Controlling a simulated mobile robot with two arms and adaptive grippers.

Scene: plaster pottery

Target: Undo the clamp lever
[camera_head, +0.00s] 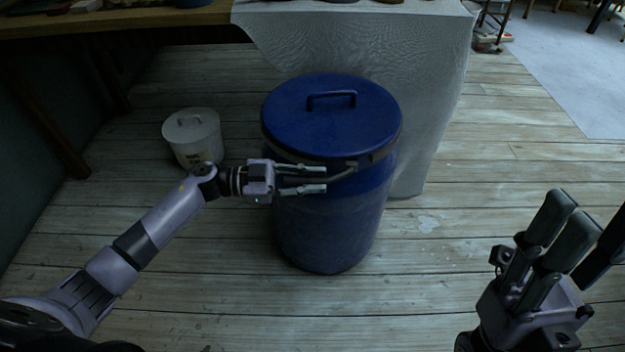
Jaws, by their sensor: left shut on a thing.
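A large blue drum (325,235) with a blue lid (332,115) stands upright on the floor, and the lid has a bar handle. A clamp band runs around the drum just under the lid. The clamp lever (343,174) shows as a thin strip at the drum's front. My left gripper (324,178) comes in from the left and is shut on the clamp lever, its two fingers above and below the lever's end. The gripped part is partly hidden by the fingers. My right gripper (575,225) is at the lower right, apart from the drum.
A small white lidded bucket (194,137) stands on the floor left of the drum. A cloth-covered table (425,90) is close behind the drum. A wooden bench (120,21) runs along the back left. The wooden floor (430,270) right of the drum is clear.

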